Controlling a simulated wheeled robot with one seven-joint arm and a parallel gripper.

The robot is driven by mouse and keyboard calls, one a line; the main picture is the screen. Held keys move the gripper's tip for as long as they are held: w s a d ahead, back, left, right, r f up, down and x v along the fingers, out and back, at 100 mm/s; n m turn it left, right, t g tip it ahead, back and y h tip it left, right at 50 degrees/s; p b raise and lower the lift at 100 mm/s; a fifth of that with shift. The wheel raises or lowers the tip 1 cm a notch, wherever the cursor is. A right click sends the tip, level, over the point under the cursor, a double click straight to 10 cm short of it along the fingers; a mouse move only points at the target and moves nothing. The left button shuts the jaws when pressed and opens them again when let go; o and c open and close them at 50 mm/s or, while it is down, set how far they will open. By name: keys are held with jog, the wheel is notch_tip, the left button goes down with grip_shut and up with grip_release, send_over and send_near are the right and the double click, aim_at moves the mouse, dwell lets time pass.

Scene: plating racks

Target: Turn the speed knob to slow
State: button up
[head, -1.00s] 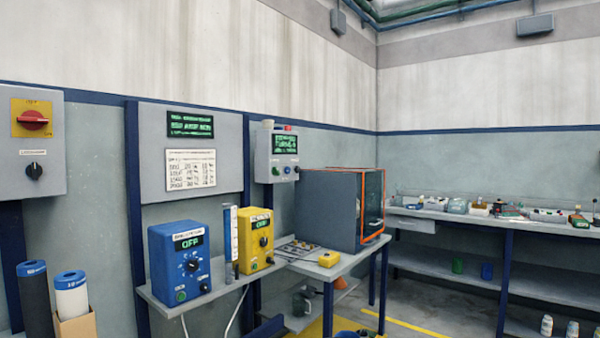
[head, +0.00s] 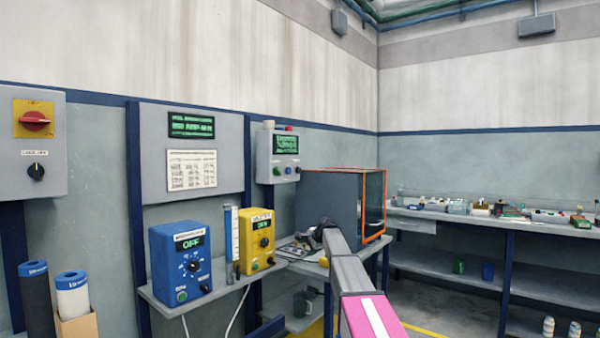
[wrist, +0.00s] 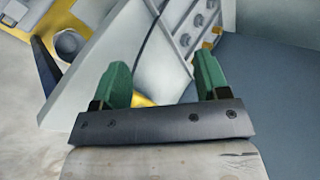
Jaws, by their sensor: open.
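A blue control box (head: 181,262) reading OFF stands on the wall shelf, with a round dial knob (head: 192,265) on its front. A yellow box (head: 257,240) beside it also has a dark knob (head: 264,242). A grey wall box at far left carries a black knob (head: 36,172). The labels are too small to tell which is the speed knob. My gripper (wrist: 163,76) is open and empty, with two green fingers apart in the wrist view. In the head view my arm reaches in from the lower right, its end near the small table, right of the yellow box.
A clear graduated cylinder (head: 231,245) stands between the two boxes. A grey cabinet with an orange-edged door (head: 374,205) sits on the small table. Blue-capped cylinders (head: 72,295) stand at lower left. Open air lies in front of the blue box.

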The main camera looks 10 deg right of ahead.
jog(key=w+d+r+m+t+y, duration=0.1)
jog(key=w+r+m+t, duration=0.1)
jog(key=w+r, duration=0.65)
jog(key=w+d+r+m+t, duration=0.15)
jog(key=w+r, duration=0.35)
jog(key=r, duration=0.6)
jog(key=m+t+y, duration=0.1)
jog(key=m+t, duration=0.1)
jog(key=m, duration=0.2)
send_near(299, 169)
jog(key=shift+g, duration=0.25)
jog(key=x, duration=0.9)
jog(key=shift+w, duration=0.25)
jog(key=shift+c, duration=0.3)
jog(key=c, duration=0.9)
